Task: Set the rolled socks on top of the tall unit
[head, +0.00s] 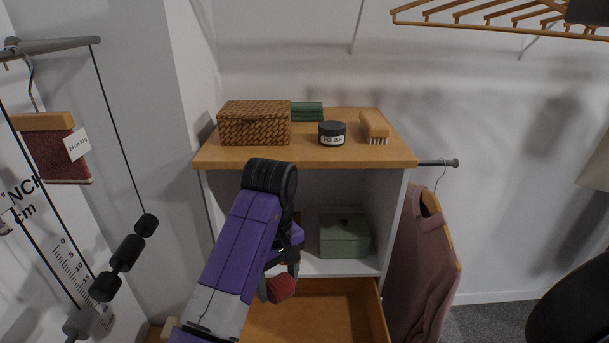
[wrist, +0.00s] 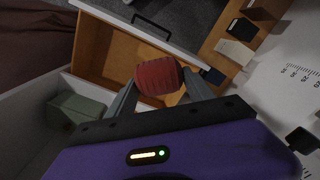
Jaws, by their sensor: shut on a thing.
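The rolled socks are a dark red bundle (wrist: 159,77) held between the two fingers of my gripper (wrist: 158,92) in the wrist view. In the head view the red socks (head: 281,288) hang at the end of my gripper (head: 280,272), in front of the unit and above an open drawer. The tall unit has a wooden top (head: 300,155) with a white body below it. My gripper is below the level of that top. The far side of the socks is hidden.
On the top stand a wicker basket (head: 254,123), a green folded item (head: 307,111), a polish tin (head: 332,133) and a brush (head: 375,127). The top's front strip is bare. A green box (head: 345,236) sits on the shelf below. The wooden drawer (head: 315,315) is open. Clothing (head: 422,265) hangs at right.

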